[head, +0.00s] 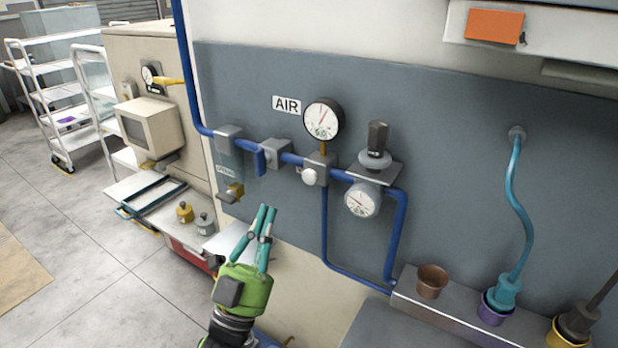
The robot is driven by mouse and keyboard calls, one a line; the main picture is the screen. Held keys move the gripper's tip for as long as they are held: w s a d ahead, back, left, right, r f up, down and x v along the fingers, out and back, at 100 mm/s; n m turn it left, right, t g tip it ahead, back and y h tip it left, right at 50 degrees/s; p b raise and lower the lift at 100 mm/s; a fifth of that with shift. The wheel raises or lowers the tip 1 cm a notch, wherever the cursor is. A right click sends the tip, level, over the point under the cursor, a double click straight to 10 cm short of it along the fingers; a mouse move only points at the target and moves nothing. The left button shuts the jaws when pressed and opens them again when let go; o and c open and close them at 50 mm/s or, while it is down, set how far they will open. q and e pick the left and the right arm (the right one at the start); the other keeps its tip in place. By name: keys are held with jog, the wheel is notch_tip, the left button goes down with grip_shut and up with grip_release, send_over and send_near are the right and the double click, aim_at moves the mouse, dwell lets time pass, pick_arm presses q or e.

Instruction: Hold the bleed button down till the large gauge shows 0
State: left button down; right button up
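The large gauge (323,119) is a round white dial with a black rim, mounted above the blue pipe beside the AIR sign. Its needle points upward and slightly right, off to one side of the scale; the numbers are too small to read. A round white button (309,176), which looks like the bleed button, sticks out of the grey block (322,165) under this gauge. My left gripper (268,207) is below and left of the button, apart from it. Its teal fingers are together and hold nothing visible. My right gripper is out of view.
A smaller gauge (362,200) and a black-knobbed regulator (376,146) are right of the button. The blue pipe (207,130) runs along the panel, with a blue lever (260,161) to the button's left. A brass fitting (234,191) is near my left gripper.

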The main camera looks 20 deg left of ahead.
aim_at(311, 176)
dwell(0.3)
pick_arm(q)
jog(key=w+d+b, duration=0.1)
jog(key=w, duration=0.7)
jog(key=shift+w, duration=0.4)
jog(key=shift+d, duration=0.1)
dwell(1.1)
jog(key=shift+w+d+b, duration=0.1)
jog(key=shift+w+b, duration=0.25)
jog(key=shift+w, duration=0.1)
